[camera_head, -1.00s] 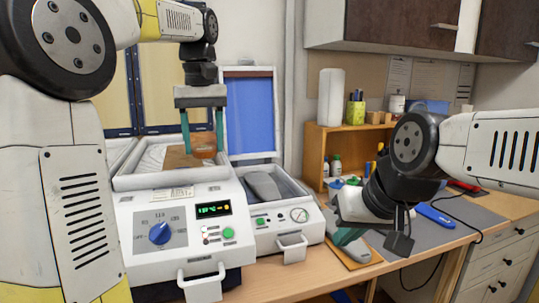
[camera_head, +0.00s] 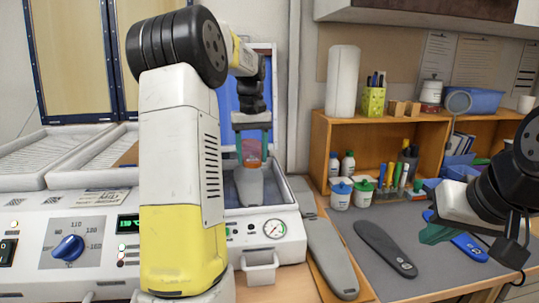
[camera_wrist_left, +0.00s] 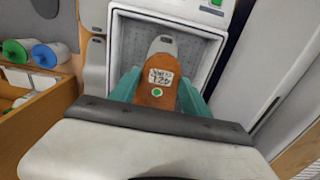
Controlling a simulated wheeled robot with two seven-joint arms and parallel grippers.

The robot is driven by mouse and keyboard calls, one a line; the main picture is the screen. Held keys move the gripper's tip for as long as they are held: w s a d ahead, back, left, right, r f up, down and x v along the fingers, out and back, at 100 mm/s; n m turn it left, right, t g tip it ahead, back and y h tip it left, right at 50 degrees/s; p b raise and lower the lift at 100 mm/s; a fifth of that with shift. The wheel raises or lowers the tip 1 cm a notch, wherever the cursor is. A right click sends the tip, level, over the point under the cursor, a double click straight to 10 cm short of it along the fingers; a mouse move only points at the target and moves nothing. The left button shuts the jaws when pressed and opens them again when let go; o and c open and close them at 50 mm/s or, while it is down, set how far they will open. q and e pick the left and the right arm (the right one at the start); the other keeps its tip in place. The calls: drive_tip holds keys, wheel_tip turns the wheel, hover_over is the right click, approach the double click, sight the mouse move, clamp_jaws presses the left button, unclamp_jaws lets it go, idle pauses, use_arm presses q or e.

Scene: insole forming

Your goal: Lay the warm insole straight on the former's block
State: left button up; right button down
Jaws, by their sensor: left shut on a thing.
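My left gripper (camera_head: 252,155) is shut on the orange-brown insole (camera_head: 252,146) and holds it over the former (camera_head: 287,212), the white box with a pressure gauge. In the left wrist view the insole (camera_wrist_left: 158,92) is between the teal fingers, with a white label and a green dot. The former's grey block (camera_wrist_left: 162,46) shows just beyond the insole's tip, roughly in line with it; the insole hides the rest. The block (camera_head: 249,188) also shows below the gripper in the head view. Whether the insole touches it, I cannot tell. My right gripper (camera_head: 440,232) is over the mat at right; its jaws are unclear.
The heater (camera_head: 68,222), with a blue dial and lit display, stands left of the former, partly behind my left arm. A dark insole (camera_head: 384,248) lies on the grey mat, and a grey one (camera_head: 330,258) lies nearer the former. A wooden shelf (camera_head: 318,150) holds bottles and jars.

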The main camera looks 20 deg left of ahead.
use_arm(q)
drive_tip(key=shift+w+a+f, duration=0.1)
drive_tip(key=shift+a+f, duration=0.2)
drive_tip(key=shift+f, duration=4.45)
drive_tip(key=shift+f, duration=0.55)
drive_tip(key=o, duration=1.5)
drive_tip(key=shift+c, duration=0.2)
wheel_tip(320, 180, up, 8)
drive_tip(key=shift+f, duration=0.1)
